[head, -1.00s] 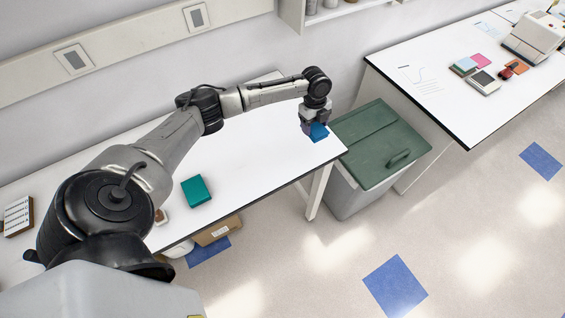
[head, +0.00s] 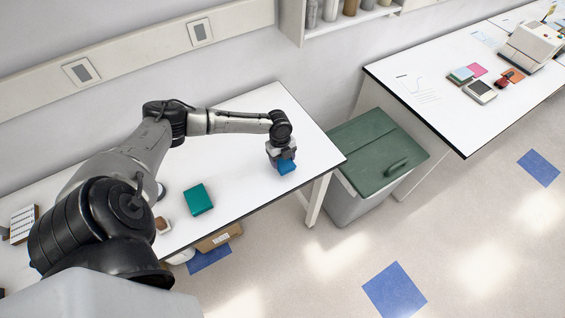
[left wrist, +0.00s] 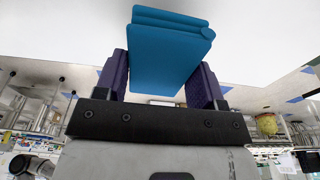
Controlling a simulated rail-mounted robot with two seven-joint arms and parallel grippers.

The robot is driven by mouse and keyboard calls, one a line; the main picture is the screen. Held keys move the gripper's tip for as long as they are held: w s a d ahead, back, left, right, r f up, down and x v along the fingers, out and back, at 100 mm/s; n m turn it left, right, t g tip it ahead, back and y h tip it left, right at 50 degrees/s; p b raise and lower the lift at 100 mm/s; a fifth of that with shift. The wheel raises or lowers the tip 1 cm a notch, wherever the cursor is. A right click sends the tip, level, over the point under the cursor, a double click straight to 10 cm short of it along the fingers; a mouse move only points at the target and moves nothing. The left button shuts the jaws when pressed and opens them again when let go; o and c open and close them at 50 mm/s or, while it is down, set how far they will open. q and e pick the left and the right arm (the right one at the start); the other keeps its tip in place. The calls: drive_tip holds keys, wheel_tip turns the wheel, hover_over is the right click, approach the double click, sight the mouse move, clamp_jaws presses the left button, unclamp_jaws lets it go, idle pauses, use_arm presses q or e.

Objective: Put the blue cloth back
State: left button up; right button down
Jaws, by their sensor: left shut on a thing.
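The blue cloth (head: 287,166) is folded into a small block, held at the right part of the near white table (head: 240,185). My left gripper (head: 281,160) is shut on it, pointing down. In the left wrist view the blue cloth (left wrist: 170,48) sits between the two purple fingers of the gripper (left wrist: 162,75). The cloth is at or close to the tabletop; I cannot tell if it touches. My right gripper is not in view.
A teal block (head: 198,199) lies on the same table, left of the cloth. A green-lidded bin (head: 372,150) stands past the table's right end. A second table (head: 430,105) at the right holds several small items and a machine (head: 532,45). The tabletop around the cloth is clear.

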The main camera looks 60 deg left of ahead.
sight(282, 159)
use_arm(q)
wheel_tip(282, 159, down, 3)
drive_tip(key=shift+d+f, duration=0.1)
drive_tip(key=shift+f, duration=0.1)
drive_tip(key=shift+f, duration=0.1)
drive_tip(key=o, duration=0.9)
drive_tip(key=shift+c, duration=0.2)
